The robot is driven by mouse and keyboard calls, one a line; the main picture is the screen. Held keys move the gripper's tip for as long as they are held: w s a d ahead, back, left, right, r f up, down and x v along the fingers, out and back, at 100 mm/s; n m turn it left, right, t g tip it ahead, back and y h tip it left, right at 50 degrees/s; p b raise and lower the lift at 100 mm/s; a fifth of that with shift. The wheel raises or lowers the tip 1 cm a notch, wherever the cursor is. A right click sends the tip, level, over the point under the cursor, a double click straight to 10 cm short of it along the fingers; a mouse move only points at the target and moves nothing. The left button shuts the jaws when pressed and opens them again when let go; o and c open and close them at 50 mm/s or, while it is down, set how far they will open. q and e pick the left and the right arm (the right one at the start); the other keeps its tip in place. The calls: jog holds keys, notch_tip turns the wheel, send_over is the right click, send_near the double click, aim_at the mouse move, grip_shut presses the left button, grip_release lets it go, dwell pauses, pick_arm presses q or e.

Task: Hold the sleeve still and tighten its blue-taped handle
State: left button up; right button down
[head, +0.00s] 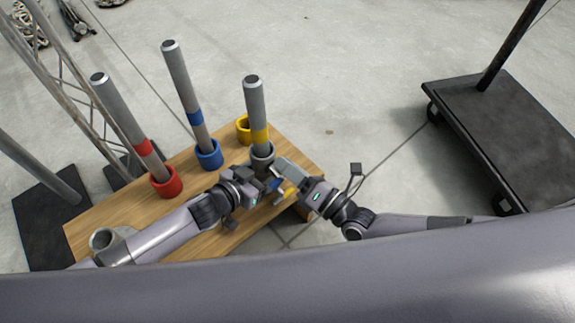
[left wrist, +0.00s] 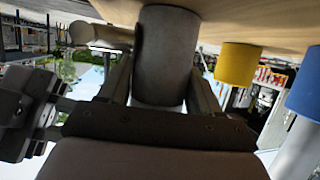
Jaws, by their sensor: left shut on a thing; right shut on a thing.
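The grey sleeve (head: 262,154) stands at the table's right part, with the yellow-banded pole (head: 256,105) upright in it. My left gripper (head: 266,174) is shut on the sleeve; in the left wrist view its fingers lie on both sides of the grey sleeve (left wrist: 167,55). A small blue patch, seemingly the taped handle (head: 277,184), shows between the two grippers. My right gripper (head: 277,180) is shut on the handle, mostly hiding it. In the left wrist view a grey bar sticks out left of the sleeve.
On the wooden table (head: 190,185), a red-banded pole (head: 130,125) stands in a red cup and a blue-banded pole (head: 185,95) in a blue cup. An empty-looking yellow cup (head: 243,128) is behind the sleeve. A black cart (head: 510,125) stands at right.

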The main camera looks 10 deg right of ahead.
jog(key=shift+s+a+f+m, duration=0.1)
jog(key=shift+s+f+m, duration=0.2)
jog(key=shift+f+m, duration=0.4)
jog(key=shift+a, duration=0.1)
jog(key=c, duration=0.9)
grip_release()
jog(key=shift+r, duration=0.1)
jog(key=shift+c, duration=0.2)
jog(key=shift+r, duration=0.1)
jog(key=shift+w+r, duration=0.1)
jog(key=shift+r, duration=4.9)
